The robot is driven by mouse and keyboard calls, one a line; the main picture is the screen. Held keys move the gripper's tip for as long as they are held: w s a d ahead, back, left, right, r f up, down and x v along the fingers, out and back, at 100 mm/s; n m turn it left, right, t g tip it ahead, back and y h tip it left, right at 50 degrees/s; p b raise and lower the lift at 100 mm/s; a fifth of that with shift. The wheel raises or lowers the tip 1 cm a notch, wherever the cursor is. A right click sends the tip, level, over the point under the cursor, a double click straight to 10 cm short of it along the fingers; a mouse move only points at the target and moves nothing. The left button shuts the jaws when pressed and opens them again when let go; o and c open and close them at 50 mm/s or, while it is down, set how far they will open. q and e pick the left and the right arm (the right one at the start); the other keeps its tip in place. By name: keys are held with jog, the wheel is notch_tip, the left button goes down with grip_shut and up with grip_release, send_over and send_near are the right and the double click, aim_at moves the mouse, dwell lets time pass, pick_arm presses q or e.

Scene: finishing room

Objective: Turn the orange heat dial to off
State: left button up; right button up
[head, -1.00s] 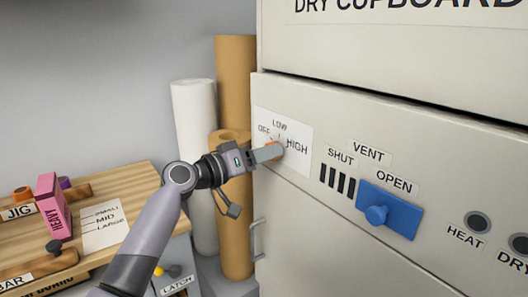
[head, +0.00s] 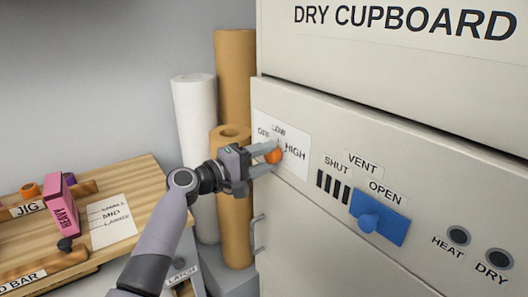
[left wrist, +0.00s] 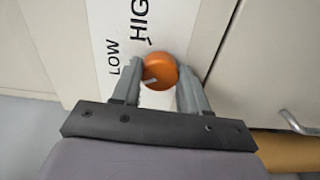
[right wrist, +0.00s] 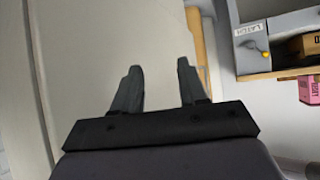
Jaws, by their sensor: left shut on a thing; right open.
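The orange heat dial (head: 274,156) sits on a white card (head: 296,172) marked OFF, LOW and HIGH on the cupboard front. My left gripper (head: 268,159) is shut on the dial, one finger on each side. In the left wrist view the orange dial (left wrist: 159,72) lies between the fingertips (left wrist: 159,75). A white mark shows on the dial's lower-left side there, away from HIGH; the OFF label is hidden in that view. My right gripper (right wrist: 158,85) is open and empty, beside a pale panel.
A blue vent slider (head: 380,214) and the HEAT (head: 459,236) and DRY (head: 499,258) round fittings are to the right on the cupboard. Tall brown (head: 235,80) and white (head: 195,130) rolls stand behind my left arm. A wooden bench (head: 130,190) is at left.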

pick_arm(q)
jog(key=n, duration=0.6)
jog(key=shift+n+p, duration=0.3)
dwell(0.4)
jog(key=o, duration=1.1)
jog(key=shift+c, duration=0.2)
jog(key=shift+a, duration=0.1)
jog(key=v, duration=0.7)
jog(key=shift+b, duration=0.45)
